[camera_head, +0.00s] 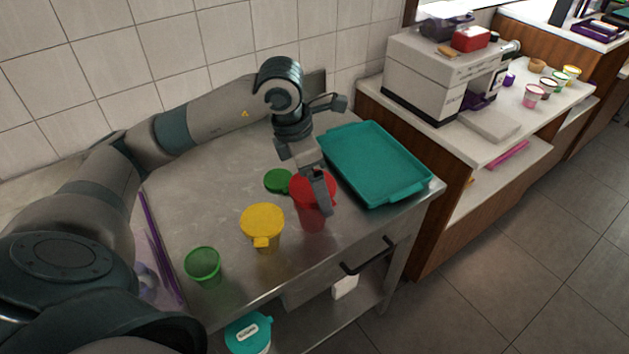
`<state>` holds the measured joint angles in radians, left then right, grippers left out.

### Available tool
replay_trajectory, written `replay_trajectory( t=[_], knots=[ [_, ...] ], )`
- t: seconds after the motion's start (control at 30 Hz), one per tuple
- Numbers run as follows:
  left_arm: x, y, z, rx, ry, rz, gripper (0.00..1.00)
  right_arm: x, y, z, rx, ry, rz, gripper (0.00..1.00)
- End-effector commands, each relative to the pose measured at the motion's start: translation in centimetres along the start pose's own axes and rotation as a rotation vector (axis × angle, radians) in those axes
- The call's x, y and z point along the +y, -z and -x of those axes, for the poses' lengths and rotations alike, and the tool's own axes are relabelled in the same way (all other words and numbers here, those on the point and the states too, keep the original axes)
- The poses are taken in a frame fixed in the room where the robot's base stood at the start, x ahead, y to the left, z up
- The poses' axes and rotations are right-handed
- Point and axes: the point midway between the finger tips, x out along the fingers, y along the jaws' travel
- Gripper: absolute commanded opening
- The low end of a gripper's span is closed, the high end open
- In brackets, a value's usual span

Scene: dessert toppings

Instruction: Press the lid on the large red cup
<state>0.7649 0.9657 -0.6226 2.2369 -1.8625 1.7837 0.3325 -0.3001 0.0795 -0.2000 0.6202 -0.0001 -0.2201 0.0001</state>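The large red cup (313,221) stands on the metal table near its front right edge. A red lid (299,190) lies at the top of the cup; whether it is fully seated is hard to tell, because my gripper covers part of it. My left gripper (321,205) points down over the red lid and cup, with its fingers in front of the lid's right part. The gap between the fingers is not clear, and contact with the lid cannot be told. My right gripper is not in view.
A yellow cup with a yellow lid (262,219) stands left of the red cup. An open green cup (203,267) is further left, and a green lid (278,181) lies behind. A teal tray (413,190) fills the table's right side.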

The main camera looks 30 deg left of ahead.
Motion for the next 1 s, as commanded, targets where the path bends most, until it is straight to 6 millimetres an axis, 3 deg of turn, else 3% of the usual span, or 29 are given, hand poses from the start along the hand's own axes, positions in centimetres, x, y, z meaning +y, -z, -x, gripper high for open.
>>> replay_trajectory(
  t=[1.0],
  knots=[
    [0.01,0.06,-0.19,0.0,0.0,0.0,0.69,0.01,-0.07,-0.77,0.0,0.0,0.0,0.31]
  ],
)
